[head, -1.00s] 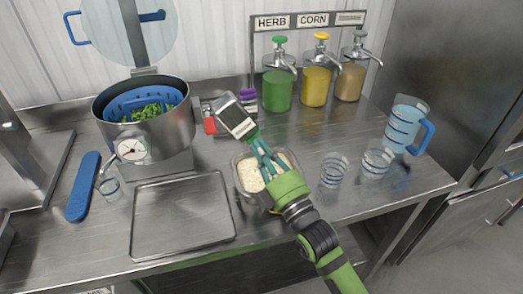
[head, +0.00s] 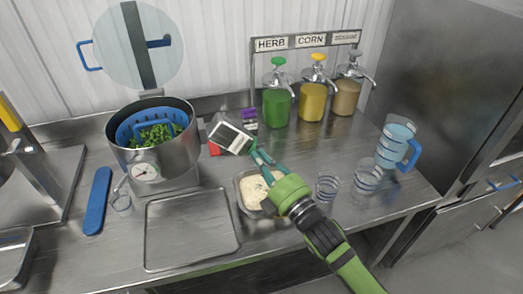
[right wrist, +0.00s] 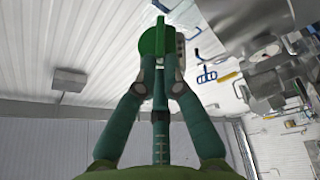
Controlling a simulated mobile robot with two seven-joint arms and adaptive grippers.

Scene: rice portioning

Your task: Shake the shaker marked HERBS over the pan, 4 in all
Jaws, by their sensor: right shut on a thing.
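In the right wrist view the fingers (right wrist: 160,75) close on the green part of the shaker (right wrist: 152,40). A rectangular pan of pale rice (head: 243,200) stands on the counter below the gripper, partly hidden by it. My left gripper is not in view.
A steel pot (head: 178,158) with a blue strainer of greens stands left. An empty tray (head: 190,230) lies in front. Dispensers (head: 311,102) stand behind; clear cups (head: 327,187) and a jug (head: 397,142) are at right. Red and purple-topped items (head: 249,118) stand behind the shaker.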

